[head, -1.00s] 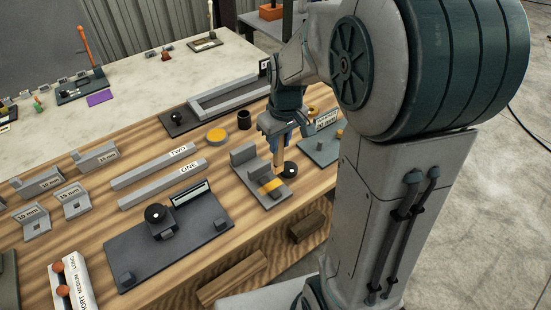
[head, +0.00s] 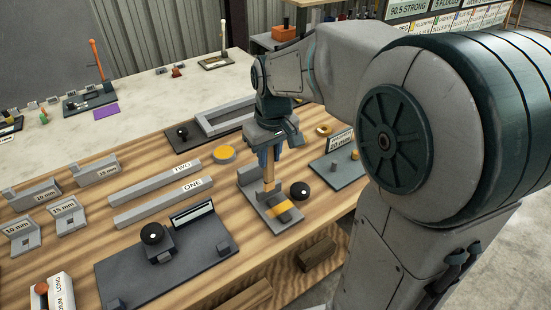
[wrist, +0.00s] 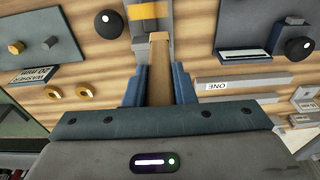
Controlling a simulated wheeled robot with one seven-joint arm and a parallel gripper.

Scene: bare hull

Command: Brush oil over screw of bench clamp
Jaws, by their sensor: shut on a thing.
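My gripper (head: 268,157) is shut on a brush (head: 269,172) with a light wooden handle, pointing down. In the wrist view the brush (wrist: 159,78) sits between the blue fingers. The bench clamp (head: 250,182) is a grey block with an upright jaw and a yellow band (head: 284,211). A round black knob (head: 299,191) is at its right side. The brush's lower end is over the clamp, between the upright jaw and the yellow band. The screw is largely hidden by the brush, and I cannot tell whether they touch.
A dark plate with a black knob (head: 152,233) lies front left. Grey bars labelled ONE (head: 163,202) and TWO (head: 155,182) lie left of the clamp. A washer plate (head: 337,168) is to the right. A yellow disc (head: 224,153) lies behind.

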